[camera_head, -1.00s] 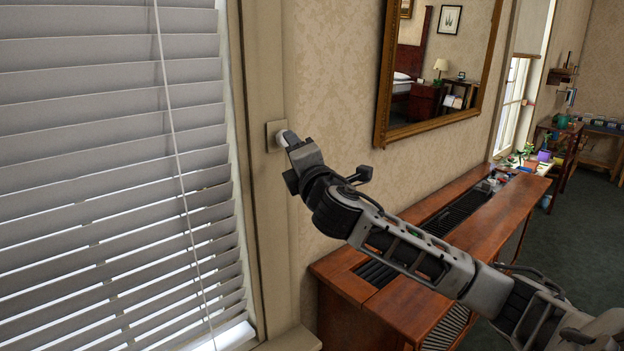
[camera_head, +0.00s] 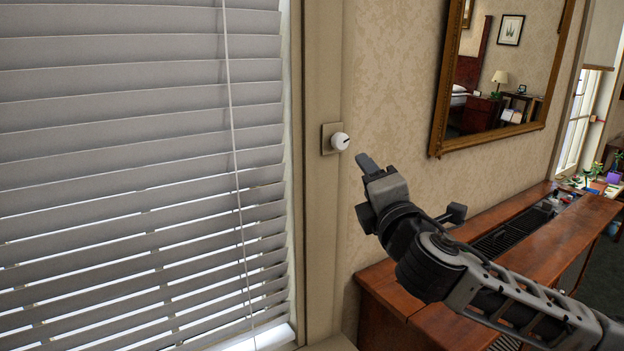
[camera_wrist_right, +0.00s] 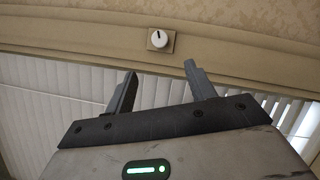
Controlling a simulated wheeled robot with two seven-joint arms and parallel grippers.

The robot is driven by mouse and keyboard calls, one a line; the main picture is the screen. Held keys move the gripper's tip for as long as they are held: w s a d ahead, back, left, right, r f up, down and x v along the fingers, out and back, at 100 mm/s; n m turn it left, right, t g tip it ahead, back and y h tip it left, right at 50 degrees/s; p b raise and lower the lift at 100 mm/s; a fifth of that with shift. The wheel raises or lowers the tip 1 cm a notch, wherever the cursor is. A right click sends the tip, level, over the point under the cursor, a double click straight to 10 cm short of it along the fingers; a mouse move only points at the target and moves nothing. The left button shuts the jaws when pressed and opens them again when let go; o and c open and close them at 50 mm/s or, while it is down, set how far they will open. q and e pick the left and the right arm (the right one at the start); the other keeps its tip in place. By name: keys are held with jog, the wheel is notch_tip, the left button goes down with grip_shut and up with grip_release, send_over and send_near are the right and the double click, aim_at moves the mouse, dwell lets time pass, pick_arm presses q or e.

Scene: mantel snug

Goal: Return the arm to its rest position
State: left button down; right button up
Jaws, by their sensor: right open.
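My right gripper (camera_head: 366,186) is in front of the papered wall, below and to the right of a white knob (camera_head: 340,141) on a square plate on the window frame. The gripper is apart from the knob. In the right wrist view my right gripper (camera_wrist_right: 160,85) shows two spread fingers with nothing between them. The knob (camera_wrist_right: 159,39) is beyond the fingertips there, with a dark mark on its face. My right arm reaches in from the lower right. My left gripper is not in view.
A window with grey slatted blinds (camera_head: 140,150) and a hanging cord fills the left. A wooden cabinet (camera_head: 560,240) with a dark grille stands below and behind my right arm. A gilt-framed mirror (camera_head: 440,120) hangs on the wall. Open air lies around the gripper.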

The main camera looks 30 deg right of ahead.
jog(key=s+a+f+m+g+y, duration=0.25)
jog(key=a+f, duration=0.25)
jog(key=f, duration=0.6)
jog(key=s+a+f+m+g+y, duration=0.1)
jog(key=a+f+m+g+y, duration=0.2)
jog(key=f, duration=0.8)
jog(key=s+a+f+m+g+y, duration=0.2)
jog(key=s+a+f+m+y, duration=0.2)
jog(key=s+a+f+m, duration=0.6)
jog(key=s+a+f, duration=0.2)
jog(key=s+f, duration=0.2)
jog(key=shift+s+a+f+m+p, duration=0.2)
jog(key=shift+s+f+m+p, duration=0.1)
jog(key=shift+m+p, duration=0.1)
jog(key=shift+g, duration=0.25)
